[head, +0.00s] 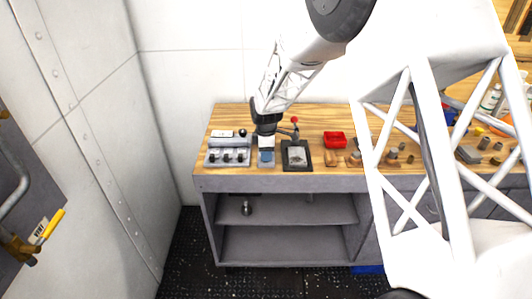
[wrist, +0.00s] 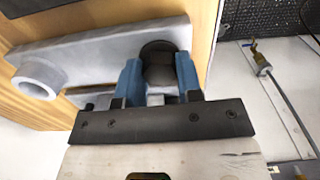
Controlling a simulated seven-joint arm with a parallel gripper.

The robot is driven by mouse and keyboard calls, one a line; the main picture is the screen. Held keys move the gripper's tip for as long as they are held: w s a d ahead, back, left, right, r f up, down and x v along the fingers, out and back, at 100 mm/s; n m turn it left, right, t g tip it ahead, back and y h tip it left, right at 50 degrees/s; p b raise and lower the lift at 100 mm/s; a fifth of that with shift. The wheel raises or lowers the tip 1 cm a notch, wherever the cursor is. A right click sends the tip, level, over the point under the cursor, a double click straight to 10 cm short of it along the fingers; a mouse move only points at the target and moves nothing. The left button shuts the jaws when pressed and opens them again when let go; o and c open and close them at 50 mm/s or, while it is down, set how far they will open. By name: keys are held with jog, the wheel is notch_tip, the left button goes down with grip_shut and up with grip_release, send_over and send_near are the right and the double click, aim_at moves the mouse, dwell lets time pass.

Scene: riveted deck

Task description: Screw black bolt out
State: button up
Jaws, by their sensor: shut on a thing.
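My gripper (wrist: 160,82) has its blue fingers closed on either side of the black bolt (wrist: 157,50). The bolt's dark round head shows between and beyond the fingertips in the wrist view; the rest of it is hidden. The bolt is at a grey metal plate (wrist: 100,48), which has a round hollow boss at its left end. I cannot tell how far the bolt sits in the plate. In the head view my gripper (head: 266,155) points down over the workbench, and the bolt cannot be made out there.
The wooden workbench (head: 318,120) carries a grey block with several dark knobs (head: 228,157) left of my gripper. A dark plate with a red-knobbed lever (head: 295,156) stands close on the right. Further right are a red bin (head: 335,140) and small loose parts.

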jog(key=n, duration=0.4)
jog(key=shift+s+f+n, duration=0.1)
jog(key=shift+f+n, duration=0.15)
jog(key=shift+n, duration=0.05)
jog(key=n, duration=0.4)
jog(key=shift+n, duration=0.3)
jog(key=n, duration=0.4)
jog(key=shift+f+n, duration=0.1)
jog(key=shift+n, duration=2.4)
jog(key=shift+r, duration=0.2)
jog(key=o, duration=0.9)
jog(key=shift+o, duration=0.2)
jog(key=shift+r, duration=0.15)
jog(key=shift+r, duration=3.85)
